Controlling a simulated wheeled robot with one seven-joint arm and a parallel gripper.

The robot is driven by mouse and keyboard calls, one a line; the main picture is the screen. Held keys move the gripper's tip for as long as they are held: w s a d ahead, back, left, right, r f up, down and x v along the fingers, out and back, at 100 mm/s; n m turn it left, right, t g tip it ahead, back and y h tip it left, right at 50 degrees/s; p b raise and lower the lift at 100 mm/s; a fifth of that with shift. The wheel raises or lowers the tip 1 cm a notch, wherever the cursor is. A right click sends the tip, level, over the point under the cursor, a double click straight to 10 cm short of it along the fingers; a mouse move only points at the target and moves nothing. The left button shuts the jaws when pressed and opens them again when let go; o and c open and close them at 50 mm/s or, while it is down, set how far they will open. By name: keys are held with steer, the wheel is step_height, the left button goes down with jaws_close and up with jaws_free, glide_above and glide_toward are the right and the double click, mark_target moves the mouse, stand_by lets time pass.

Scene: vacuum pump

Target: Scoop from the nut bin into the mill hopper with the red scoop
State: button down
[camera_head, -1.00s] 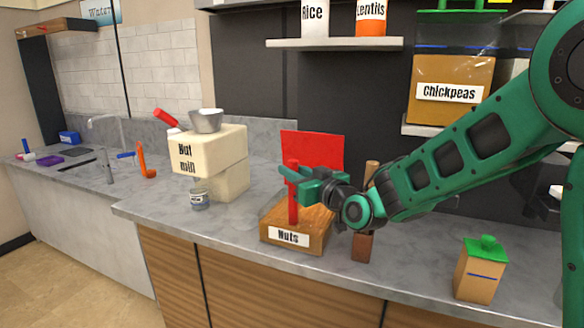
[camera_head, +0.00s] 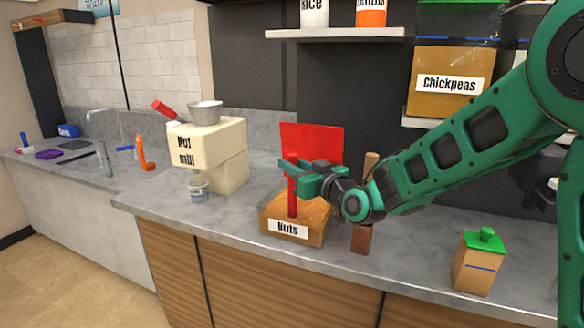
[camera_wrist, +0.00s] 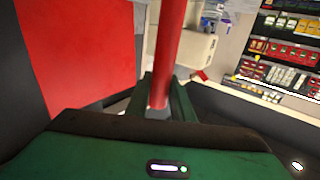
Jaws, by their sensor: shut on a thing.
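The wooden nut bin (camera_head: 304,233) labelled "Nuts" stands on the counter, with its red lid (camera_head: 325,145) raised at the back. My gripper (camera_head: 294,173) is above the bin, shut on the upright red handle of the red scoop (camera_head: 292,197). The handle also shows between the fingers in the wrist view (camera_wrist: 168,50). The scoop's lower end is down in the bin and hidden. The cream nut mill (camera_head: 225,140) stands to the left, with a grey metal hopper (camera_head: 205,112) on top and a red handle (camera_head: 163,108) at its upper left. A small cup (camera_head: 198,187) sits under its front.
A brown upright wooden thing (camera_head: 362,238) stands just right of the bin. A box with a green lid (camera_head: 477,265) is farther right. A shelf (camera_head: 335,34) hangs above. The counter between mill and bin is clear.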

steer(key=shift+r, duration=0.1)
stand_by(0.3)
steer(key=shift+r, duration=5.85)
